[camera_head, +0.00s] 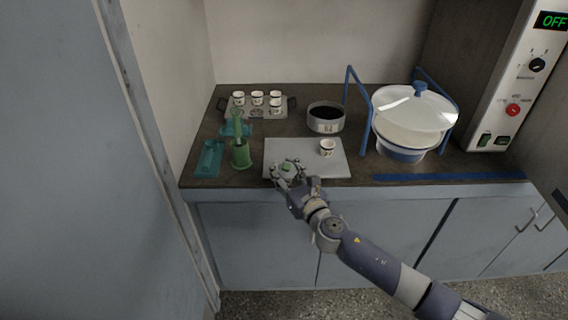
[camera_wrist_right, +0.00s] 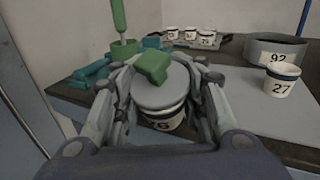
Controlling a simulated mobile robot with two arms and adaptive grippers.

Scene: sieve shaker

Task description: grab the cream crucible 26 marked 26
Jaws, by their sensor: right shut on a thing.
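The cream crucible 26 (camera_wrist_right: 165,122) stands upright between the fingers of my right gripper (camera_head: 287,172) at the front left of the grey mat. A grey lid (camera_wrist_right: 160,90) with a green knob (camera_wrist_right: 153,66) covers its top. In the right wrist view the gripper's fingers are shut around the crucible and lid from both sides, and its dark number is partly hidden. In the head view, the gripper hides most of the crucible. My left gripper is not in view.
Crucible 27 (camera_head: 327,147) stands on the grey mat (camera_head: 304,146). A round pan marked 92 (camera_head: 325,118) is behind. A rack (camera_head: 237,109) with several crucibles, a green holder (camera_head: 241,155) and teal tray (camera_head: 209,159) are left. A lidded white vessel (camera_head: 414,120) stands right.

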